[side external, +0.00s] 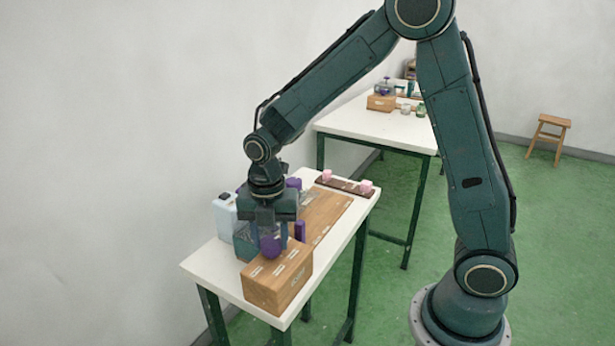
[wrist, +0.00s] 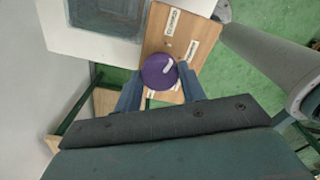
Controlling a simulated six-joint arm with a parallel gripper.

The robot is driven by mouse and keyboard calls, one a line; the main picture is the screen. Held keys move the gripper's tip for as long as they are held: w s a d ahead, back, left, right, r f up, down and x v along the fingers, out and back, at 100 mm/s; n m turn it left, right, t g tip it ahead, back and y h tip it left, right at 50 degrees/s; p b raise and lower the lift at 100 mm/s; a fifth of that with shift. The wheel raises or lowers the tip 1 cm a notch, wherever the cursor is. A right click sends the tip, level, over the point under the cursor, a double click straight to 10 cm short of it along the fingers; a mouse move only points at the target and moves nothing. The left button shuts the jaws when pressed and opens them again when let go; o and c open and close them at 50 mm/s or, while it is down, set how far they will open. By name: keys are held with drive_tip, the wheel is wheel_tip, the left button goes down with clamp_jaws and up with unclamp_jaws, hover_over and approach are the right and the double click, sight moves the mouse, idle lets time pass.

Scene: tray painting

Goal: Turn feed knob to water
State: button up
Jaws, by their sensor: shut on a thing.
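The feed knob (wrist: 160,72) is a round purple knob with a pale mark on its top, on a wooden box with small white labels (wrist: 178,35). In the side external view the purple knob (side external: 269,247) shows low between my fingers, over the wooden box (side external: 278,275) at the table's near end. My gripper (wrist: 160,88) is shut on the knob, one finger on each side of it. The label lettering is too small to read surely, so I cannot tell which setting the mark points at.
A white jug (side external: 226,215) and a bluish container (side external: 245,243) stand close to the gripper on the white table (side external: 212,262). A purple cylinder (side external: 300,231) stands right of the gripper. A dark rack with pink blocks (side external: 345,187) lies at the far end.

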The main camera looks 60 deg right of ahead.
drive_tip(key=m, duration=0.4)
drive_tip(key=shift+m, duration=0.3)
drive_tip(key=m, duration=0.4)
drive_tip(key=shift+r+m, duration=0.1)
drive_tip(key=shift+m, duration=0.2)
drive_tip(key=m, duration=0.4)
drive_tip(key=shift+m, duration=0.3)
drive_tip(key=m, duration=0.3)
drive_tip(key=shift+m, duration=0.3)
drive_tip(key=m, duration=0.3)
drive_tip(key=shift+m, duration=0.3)
drive_tip(key=m, duration=0.4)
drive_tip(key=shift+m, duration=0.3)
drive_tip(key=m, duration=0.3)
drive_tip(key=shift+m, duration=0.3)
drive_tip(key=m, duration=0.3)
drive_tip(key=shift+m, duration=0.4)
